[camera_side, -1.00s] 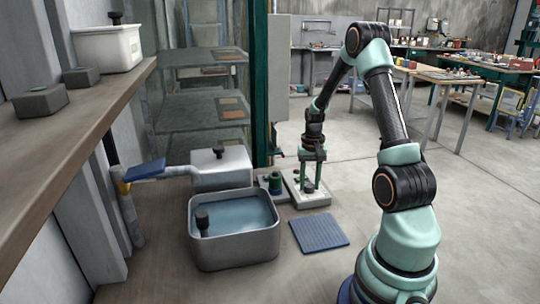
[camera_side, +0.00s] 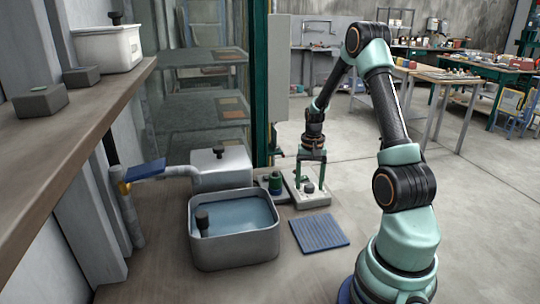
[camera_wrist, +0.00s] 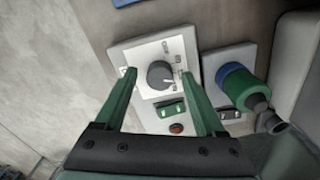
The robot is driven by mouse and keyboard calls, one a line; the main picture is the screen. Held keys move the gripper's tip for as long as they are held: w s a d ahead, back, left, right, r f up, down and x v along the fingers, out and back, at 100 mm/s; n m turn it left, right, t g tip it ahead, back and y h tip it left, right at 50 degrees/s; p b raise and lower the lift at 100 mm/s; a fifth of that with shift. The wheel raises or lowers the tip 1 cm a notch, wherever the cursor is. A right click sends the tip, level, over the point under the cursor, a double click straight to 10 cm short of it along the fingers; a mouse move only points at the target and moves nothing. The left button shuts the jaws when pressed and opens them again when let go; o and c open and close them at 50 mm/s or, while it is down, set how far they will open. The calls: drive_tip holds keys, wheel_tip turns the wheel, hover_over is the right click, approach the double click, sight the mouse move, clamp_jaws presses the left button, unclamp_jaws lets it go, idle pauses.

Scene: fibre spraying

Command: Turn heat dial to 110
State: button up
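The heat dial (camera_wrist: 160,75) is a dark round knob on a pale control panel (camera_wrist: 120,50). In the side view the dial (camera_side: 309,188) sits on the panel (camera_side: 316,201) at the far edge of the work surface. Small marks ring the dial in the wrist view, but I cannot read its setting. My gripper (camera_wrist: 157,71) is open, its two green fingers spread wide on either side of the dial with gaps to it. In the side view my gripper (camera_side: 311,177) hangs just above the panel and holds nothing.
A green rocker switch (camera_wrist: 170,109) and a reddish button (camera_wrist: 176,128) sit on the panel. A blue-and-green knob (camera_wrist: 239,85) stands close beside it on another plate. A metal water basin (camera_side: 235,248) and blue ribbed mat (camera_side: 319,233) lie nearer the side camera.

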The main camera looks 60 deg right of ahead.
sight(309, 185)
drive_tip(key=shift+r, duration=0.1)
wheel_tip(309, 185, up, 12)
idle(0.6)
drive_tip(key=a+r+n+t, duration=0.2)
drive_tip(key=a+r+n, duration=0.1)
drive_tip(key=a, duration=0.7)
drive_tip(key=a+r+n+t, duration=0.1)
drive_tip(key=a+r+n, duration=0.2)
drive_tip(key=a, duration=0.7)
drive_tip(key=a+r+n+t, duration=0.2)
drive_tip(key=a+r+n, duration=0.1)
drive_tip(key=a+n, duration=0.4)
drive_tip(key=a, duration=0.3)
drive_tip(key=shift+s+t, duration=0.3)
drive_tip(key=shift+s, duration=0.05)
